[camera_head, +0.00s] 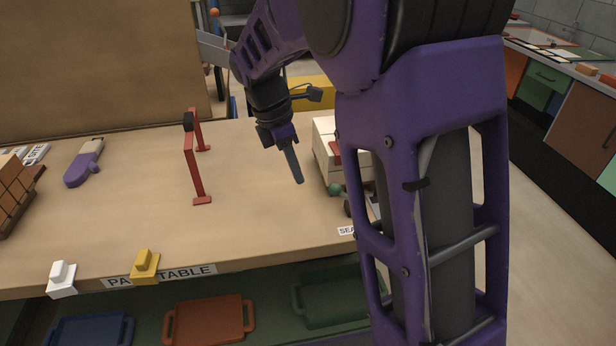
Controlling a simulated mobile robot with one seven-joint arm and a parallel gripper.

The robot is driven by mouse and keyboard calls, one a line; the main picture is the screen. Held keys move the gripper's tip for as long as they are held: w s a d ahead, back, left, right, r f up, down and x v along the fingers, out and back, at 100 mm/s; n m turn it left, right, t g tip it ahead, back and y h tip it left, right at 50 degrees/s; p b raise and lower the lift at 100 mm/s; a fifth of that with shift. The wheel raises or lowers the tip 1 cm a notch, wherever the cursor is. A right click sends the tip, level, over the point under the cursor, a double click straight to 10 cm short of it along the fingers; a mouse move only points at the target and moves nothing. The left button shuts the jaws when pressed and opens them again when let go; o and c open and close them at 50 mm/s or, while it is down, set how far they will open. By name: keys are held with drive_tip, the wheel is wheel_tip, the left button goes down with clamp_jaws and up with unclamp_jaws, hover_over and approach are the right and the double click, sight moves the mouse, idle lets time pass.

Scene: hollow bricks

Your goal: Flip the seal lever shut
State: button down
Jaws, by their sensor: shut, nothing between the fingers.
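A pale boxy unit (323,140) with a red part stands at the right of the table, partly hidden by my purple arm. A green knob (335,188) shows low at its front, beside a dark part; it may be the end of the seal lever, but the lever's shaft and angle are hard to make out. A cut-off label starting "SEA" (346,231) lies on the table's front edge below it. My gripper (298,180) points down, shut and empty, just left of the unit and the green knob, with a small gap to the knob in the picture.
A red frame with a black roll (196,165) stands on the table (120,220) left of my gripper. A purple tool (82,170) and brown bricks (14,190) lie farther left. White (61,278) and yellow (145,265) blocks sit at the front edge.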

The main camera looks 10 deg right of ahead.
sight(344, 195)
drive_tip(key=b+x, duration=0.2)
drive_tip(key=x, duration=0.7)
drive_tip(key=shift+w+d+r, duration=0.2)
drive_tip(key=shift+d+r, duration=0.6)
drive_tip(key=shift+d, duration=0.25)
drive_tip(key=shift+w+d+r, duration=0.1)
drive_tip(key=shift+d+r, duration=0.3)
drive_tip(key=shift+d, duration=0.2)
drive_tip(key=shift+r, duration=0.1)
drive_tip(key=shift+d+r+y+p, duration=0.2)
drive_tip(key=shift+y+p, duration=0.1)
drive_tip(key=shift+p, duration=0.15)
